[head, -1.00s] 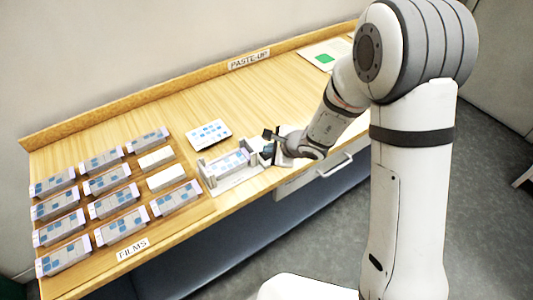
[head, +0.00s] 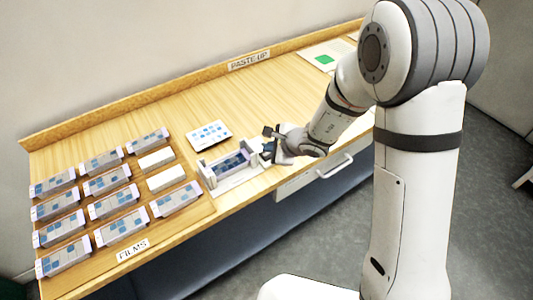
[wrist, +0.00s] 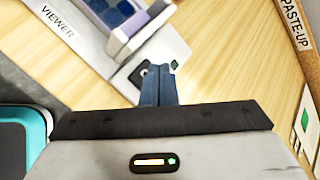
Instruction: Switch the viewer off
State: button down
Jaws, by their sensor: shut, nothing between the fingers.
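The viewer (head: 240,182) is a pale grey holder near the table's front edge, with a film (head: 230,161) lying in it. The film's panel looks dark blue and unlit. In the wrist view the viewer's pale base (wrist: 165,50) and a corner of the dark film (wrist: 115,12) show at the top. A dark switch plate (wrist: 136,78) with a small round light part sits on the base. My gripper (head: 268,146) is at the viewer's right end. Its blue fingers (wrist: 160,72) are shut and empty, with the tips beside the switch plate, partly hiding it; contact cannot be told.
Several films (head: 118,199) and two white blocks (head: 165,179) lie on a board at the left. A card with blue squares (head: 209,134) lies behind the viewer. A green-marked sheet (head: 324,59) is at the far right. A drawer handle (head: 335,168) juts from the table's front.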

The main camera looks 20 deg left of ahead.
jog(key=shift+r+p, duration=1.65)
jog(key=shift+r, duration=1.35)
jog(key=shift+r, duration=0.1)
notch_tip(320, 180, up, 8)
jog(key=n, duration=0.5)
send_over(270, 156)
jog(key=s+d, duration=0.3)
jog(key=d, duration=0.2)
jog(key=s+d+r+n+h, duration=0.2)
jog(key=s+d, duration=0.3)
jog(key=d, duration=0.3)
jog(key=s+d+r+n+g+h, duration=0.1)
jog(key=s+d+r+n+h, duration=0.2)
jog(key=s+d, duration=0.3)
jog(key=s+d+r+n+h, duration=0.2)
jog(key=s+d+n+h, duration=0.1)
jog(key=d, duration=0.8)
jog(key=shift+s+r+n, duration=0.15)
jog(key=shift+s+n, duration=0.75)
jog(key=shift+s, duration=0.25)
